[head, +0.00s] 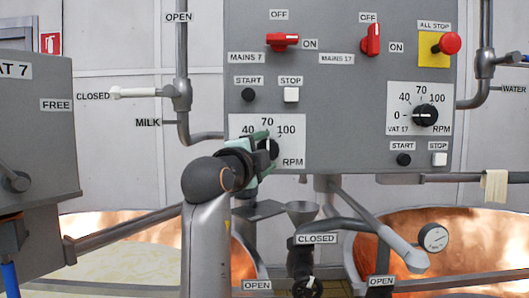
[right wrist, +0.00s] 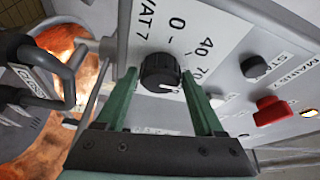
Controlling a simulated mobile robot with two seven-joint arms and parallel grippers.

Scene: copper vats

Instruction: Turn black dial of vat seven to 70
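The black dial of vat seven (head: 270,148) sits on a white scale plate (head: 292,128) marked 40, 70, 100 and RPM. In the right wrist view the dial (right wrist: 160,73) shows a white mark at its lower right edge. My right gripper (head: 263,142) is at the dial and partly covers it and the plate. In the right wrist view its green fingers (right wrist: 160,82) stand open on both sides of the dial, with narrow gaps. The right finger hides part of the scale, so I cannot tell which number the mark faces. My left gripper is not in view.
Above the dial are a black start button (head: 249,95), a white stop button (head: 291,95) and a red mains switch (head: 283,41). A vat 17 dial (head: 425,114) is at the right. Pipes and copper vats (head: 410,240) lie below the grey panel (head: 340,95).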

